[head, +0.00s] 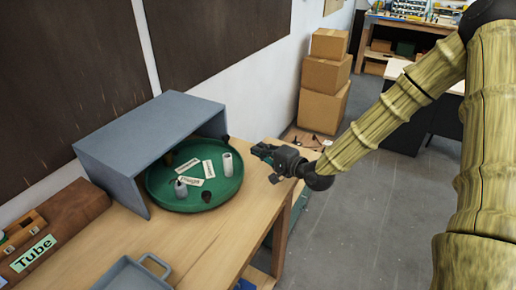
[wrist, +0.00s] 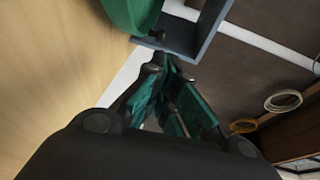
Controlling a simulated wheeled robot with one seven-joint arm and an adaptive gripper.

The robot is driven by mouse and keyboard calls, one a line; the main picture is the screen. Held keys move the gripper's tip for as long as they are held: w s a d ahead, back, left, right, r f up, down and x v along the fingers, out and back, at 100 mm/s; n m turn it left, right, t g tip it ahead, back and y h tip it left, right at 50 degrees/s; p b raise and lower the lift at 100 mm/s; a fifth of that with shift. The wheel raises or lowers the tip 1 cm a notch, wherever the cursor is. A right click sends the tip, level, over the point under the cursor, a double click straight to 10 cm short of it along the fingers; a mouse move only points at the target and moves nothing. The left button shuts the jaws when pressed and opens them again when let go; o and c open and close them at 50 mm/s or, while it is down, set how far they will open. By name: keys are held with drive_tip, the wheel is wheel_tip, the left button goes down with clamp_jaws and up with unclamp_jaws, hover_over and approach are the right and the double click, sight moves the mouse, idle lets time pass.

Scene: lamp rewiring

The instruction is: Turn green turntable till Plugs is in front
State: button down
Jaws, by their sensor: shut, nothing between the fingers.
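The green turntable (head: 229,187) is a round rimmed tray on the wooden table, partly under a grey hood. It carries several white labels (head: 190,181), too small to read surely, so I cannot tell which one says Plugs. A pale cylinder (head: 227,164) stands at its right, a shorter grey one (head: 180,188) at its front left, and a small dark item (head: 206,196) near the front. My gripper (head: 259,151) is shut and empty, just right of the turntable and apart from it. In the wrist view the shut fingers (wrist: 160,62) point towards the turntable's edge (wrist: 122,14).
The grey hood (head: 130,150) covers the turntable's back and left. A grey tray (head: 130,274) and a wooden box with a Tube label (head: 33,253) lie front left. Cardboard boxes (head: 325,75) stand behind on the floor. The table between turntable and right edge is clear.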

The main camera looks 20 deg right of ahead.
drive_tip(key=p+x, duration=0.3)
drive_tip(key=x, duration=0.9)
drive_tip(key=shift+p, duration=0.4)
drive_tip(key=shift+w, duration=0.15)
drive_tip(key=shift+w+y, duration=0.1)
drive_tip(key=shift+y, duration=0.2)
drive_tip(key=shift+w+a+n, duration=0.15)
drive_tip(key=shift+w+n, duration=0.1)
drive_tip(key=shift+n, duration=0.05)
